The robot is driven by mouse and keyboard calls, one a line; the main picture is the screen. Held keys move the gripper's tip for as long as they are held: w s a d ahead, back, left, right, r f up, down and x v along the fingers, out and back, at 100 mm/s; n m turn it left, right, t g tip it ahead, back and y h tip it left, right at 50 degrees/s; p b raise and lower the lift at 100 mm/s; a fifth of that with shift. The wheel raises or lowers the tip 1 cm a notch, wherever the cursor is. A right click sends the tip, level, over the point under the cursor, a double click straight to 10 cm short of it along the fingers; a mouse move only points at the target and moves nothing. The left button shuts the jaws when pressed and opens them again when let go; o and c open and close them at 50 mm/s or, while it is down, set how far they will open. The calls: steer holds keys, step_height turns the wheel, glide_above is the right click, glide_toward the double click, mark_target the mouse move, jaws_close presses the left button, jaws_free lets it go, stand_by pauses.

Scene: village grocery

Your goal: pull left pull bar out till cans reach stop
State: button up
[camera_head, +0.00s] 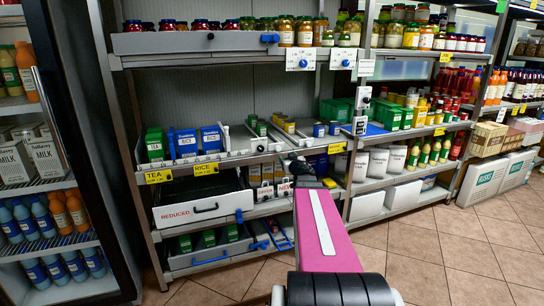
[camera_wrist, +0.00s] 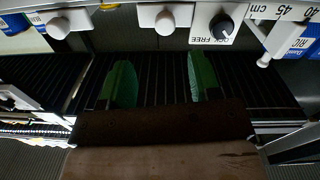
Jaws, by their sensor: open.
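My gripper (camera_head: 300,168) is in front of the middle shelf tier in the head view, right of the rice boxes. In the wrist view its two green fingertips (camera_wrist: 157,82) stand apart with nothing between them, over a dark ribbed surface. Two can lanes lie on the tier. The left lane holds green-topped cans (camera_head: 257,127), and the right holds yellow-topped cans (camera_head: 285,123). A white front plate with a knob (camera_head: 259,145) is at the left lane's front. I cannot clearly make out the left pull bar; my arm and gripper cover part of this area.
Blue rice boxes (camera_head: 197,140) and green tea boxes (camera_head: 154,145) stand left of the lanes. A drawer marked REDUCED (camera_head: 203,209) is below. In the wrist view a black knob (camera_wrist: 222,26) and white knobs line the top. A glass-doored fridge is at the left. The tiled floor (camera_head: 430,245) is clear at the right.

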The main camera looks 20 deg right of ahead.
mark_target(279, 149)
steer(key=shift+y, duration=0.3)
steer(key=w, duration=1)
steer(key=shift+w+a+r, duration=0.15)
steer(key=shift+w+a, duration=0.05)
steer(key=shift+a, duration=0.15)
